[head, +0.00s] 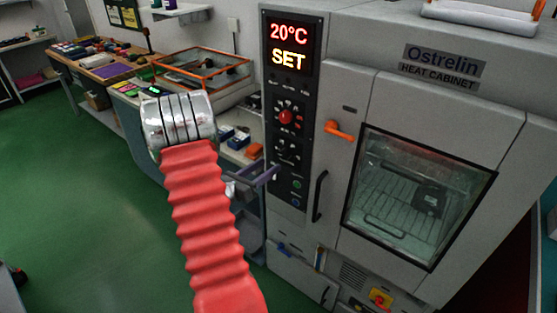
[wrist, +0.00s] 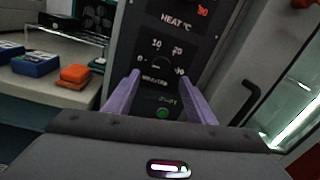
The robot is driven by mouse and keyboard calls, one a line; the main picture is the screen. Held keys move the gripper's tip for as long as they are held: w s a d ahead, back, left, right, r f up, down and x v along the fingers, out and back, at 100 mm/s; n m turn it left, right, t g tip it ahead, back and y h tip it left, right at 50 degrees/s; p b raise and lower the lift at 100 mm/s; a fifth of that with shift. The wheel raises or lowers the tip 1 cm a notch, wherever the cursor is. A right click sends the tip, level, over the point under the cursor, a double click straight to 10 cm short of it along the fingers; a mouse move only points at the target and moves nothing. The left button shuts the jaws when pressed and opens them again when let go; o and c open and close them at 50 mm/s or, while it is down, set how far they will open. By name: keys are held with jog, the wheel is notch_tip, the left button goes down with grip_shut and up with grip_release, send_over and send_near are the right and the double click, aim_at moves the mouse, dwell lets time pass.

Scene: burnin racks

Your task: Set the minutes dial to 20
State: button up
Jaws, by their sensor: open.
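The minutes dial (wrist: 160,65) is a small black knob on the cabinet's dark control panel, with the marks 0, 10, 20 and 30 around it in the wrist view. Its pointer is too dark to read. It also shows small in the head view (head: 284,150), above my gripper's fingers. My gripper (wrist: 158,77) is open, its two purple fingers pointing at the panel on either side of the dial's lower area. Nothing is between them. In the head view my gripper (head: 268,176) is in front of the lower panel; I cannot tell whether it touches.
The red heat dial (head: 286,117) is above the minutes dial, and a green button (wrist: 162,113) is below it. The display (head: 288,45) reads 20°C SET. An orange door latch (head: 339,130) and a black handle (head: 320,196) are to the right. Blue and orange boxes (wrist: 75,74) lie left.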

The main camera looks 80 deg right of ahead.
aim_at(282, 156)
jog(key=x, duration=0.7)
jog(key=shift+c, duration=0.6)
jog(key=shift+w, duration=0.1)
jog(key=c, duration=0.9)
jog(key=shift+a, duration=0.15)
jog(key=shift+r, duration=0.1)
